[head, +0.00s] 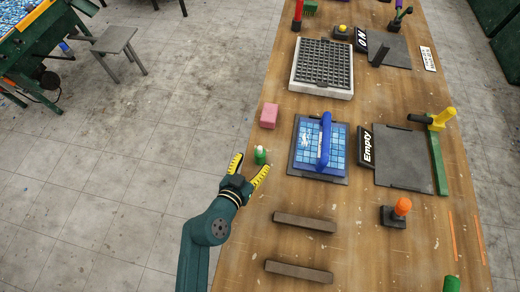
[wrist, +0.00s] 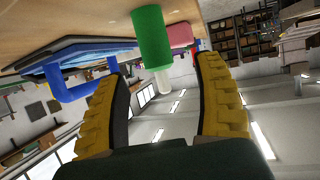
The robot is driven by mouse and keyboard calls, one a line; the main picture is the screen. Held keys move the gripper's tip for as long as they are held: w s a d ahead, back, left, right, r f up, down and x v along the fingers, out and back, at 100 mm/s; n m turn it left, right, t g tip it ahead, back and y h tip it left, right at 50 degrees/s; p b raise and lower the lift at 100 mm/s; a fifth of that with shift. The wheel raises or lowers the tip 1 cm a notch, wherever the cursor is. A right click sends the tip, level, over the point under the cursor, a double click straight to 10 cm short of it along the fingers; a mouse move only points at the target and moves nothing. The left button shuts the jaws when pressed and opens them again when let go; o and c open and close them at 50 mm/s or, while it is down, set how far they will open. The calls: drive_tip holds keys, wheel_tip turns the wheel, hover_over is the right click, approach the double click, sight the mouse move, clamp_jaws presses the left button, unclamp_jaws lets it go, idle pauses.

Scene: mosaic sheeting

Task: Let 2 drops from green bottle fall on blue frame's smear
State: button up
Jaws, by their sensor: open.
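The green bottle (head: 260,155) with a pale tip stands upright near the table's left edge. In the wrist view, which is upside down, the green bottle (wrist: 152,38) appears ahead, between the finger directions, with its white nozzle pointing down the picture. My gripper (head: 250,170) is open around the near side of the bottle; I cannot tell whether a finger touches it. The blue tiled sheet (head: 338,163) lies on a dark board right of the bottle, a blue arched handle (head: 326,140) across it. A whitish smear (head: 306,137) shows on its left part.
A pink block (head: 269,115) lies behind the bottle. A grey grid tray (head: 296,82) is farther back. An "Empty" sign (head: 366,146) and bare dark board (head: 404,165) lie right. Two dark bars (head: 305,222) lie in front. An orange-knobbed tool (head: 402,207) stands front right.

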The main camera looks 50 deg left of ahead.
sight(258, 156)
drive_tip(key=x, duration=0.5)
drive_tip(key=shift+w+r, duration=0.1)
drive_tip(key=shift+w, duration=0.3)
drive_tip(key=shift+s, duration=0.1)
clamp_jaws()
